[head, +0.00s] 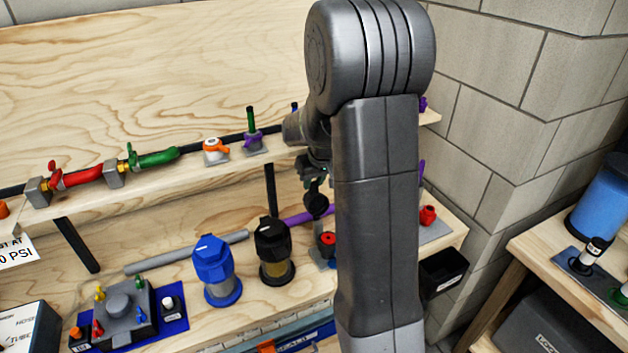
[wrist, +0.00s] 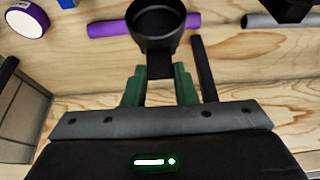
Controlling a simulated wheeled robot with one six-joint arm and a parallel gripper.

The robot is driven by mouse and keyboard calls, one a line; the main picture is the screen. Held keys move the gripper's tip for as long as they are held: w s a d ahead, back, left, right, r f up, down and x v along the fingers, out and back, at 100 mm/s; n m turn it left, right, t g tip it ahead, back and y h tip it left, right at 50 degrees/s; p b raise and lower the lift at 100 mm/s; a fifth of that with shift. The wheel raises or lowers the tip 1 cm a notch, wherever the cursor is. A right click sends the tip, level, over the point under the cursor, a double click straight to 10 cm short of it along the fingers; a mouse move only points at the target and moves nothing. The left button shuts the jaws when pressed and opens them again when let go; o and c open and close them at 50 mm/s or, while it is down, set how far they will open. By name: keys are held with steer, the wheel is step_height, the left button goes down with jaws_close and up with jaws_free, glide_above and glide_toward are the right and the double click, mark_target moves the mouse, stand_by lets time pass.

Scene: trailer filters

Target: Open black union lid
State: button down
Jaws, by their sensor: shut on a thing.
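A black union with a black lid (head: 272,235) stands on the lower bench in the head view. Its lid sits on a clear, amber-looking body with a black base. My gripper (head: 313,180) is above and right of it, apart from it. In the wrist view, the green fingers of my gripper (wrist: 158,82) are shut on the tab of a black cup-shaped piece (wrist: 157,42). The cup's round opening shows beyond the fingertips. The same dark piece (head: 317,206) hangs below my gripper in the head view. My arm hides part of the bench.
A blue union (head: 214,270) stands left of the black one. Grey pipe (head: 187,252) and purple pipe (head: 305,217) run behind them. A red-topped fitting (head: 327,241) is close by on the right. An upper shelf (head: 195,165) carries valves and hoses.

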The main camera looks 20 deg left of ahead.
mark_target(315, 194)
steer(key=shift+f+b, duration=0.15)
steer(key=shift+b, duration=0.25)
steer(key=shift+s+d+b, duration=0.2)
steer(key=shift+b, duration=0.35)
steer(key=shift+s+d+t+y+b, duration=0.3)
steer(key=shift+d+t+y+b, duration=0.1)
steer(key=shift+b, duration=0.45)
steer(key=shift+s+d+r, duration=0.25)
steer(key=shift+s+d, duration=0.25)
steer(key=shift+d, duration=0.05)
